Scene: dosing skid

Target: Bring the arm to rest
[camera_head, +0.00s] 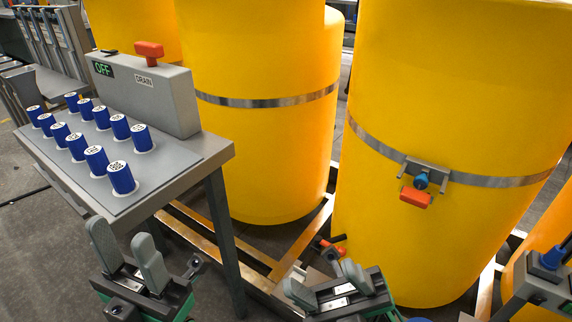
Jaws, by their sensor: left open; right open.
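My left gripper (128,252) is at the lower left, in front of the grey table's near edge. Its two grey fingers stand apart with nothing between them. My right gripper (328,283) is at the bottom centre, in front of the large yellow tank (440,100). Its fingers are apart and I see nothing held between them. Both arms come in from the bottom edge and are mostly out of the frame.
A grey table (160,197) holds several blue cylinders (122,178) and a grey box (150,92) with a red handle (149,50). A bracket with a red lever (416,197) is on the tank. A metal frame (240,250) runs along the floor. A grey box with a blue part (550,262) is at right.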

